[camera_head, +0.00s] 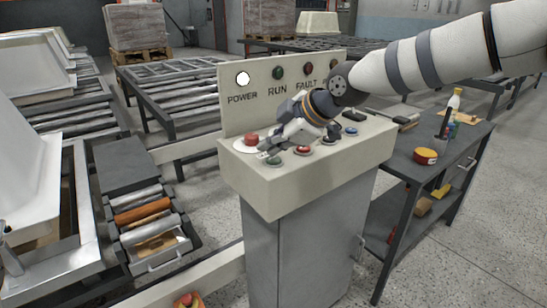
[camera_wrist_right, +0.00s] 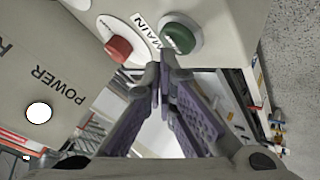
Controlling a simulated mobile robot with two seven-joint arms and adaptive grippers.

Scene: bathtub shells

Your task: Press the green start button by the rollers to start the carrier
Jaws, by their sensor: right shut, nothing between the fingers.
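The control console (camera_head: 300,185) stands in the middle of the head view. On its top, a green button (camera_head: 274,160) sits near the front left edge, with a red button (camera_head: 250,139) on a white plate behind it and another red button (camera_head: 303,150) to its right. My right gripper (camera_head: 270,149) is shut and empty, low over these buttons. In the wrist view its fingertips (camera_wrist_right: 160,75) lie just below the green button (camera_wrist_right: 180,36), beside a MAIN label, with the red button (camera_wrist_right: 119,49) to the left. I cannot tell whether they touch. My left gripper is out of view.
Rollers (camera_head: 142,213), one orange, lie left of the console. Its upright panel (camera_head: 300,72) has a white POWER lamp (camera_head: 243,78), a dark green RUN lamp (camera_head: 278,73) and a dark red FAULT lamp. A work table (camera_head: 445,180) with tools and tape stands at right.

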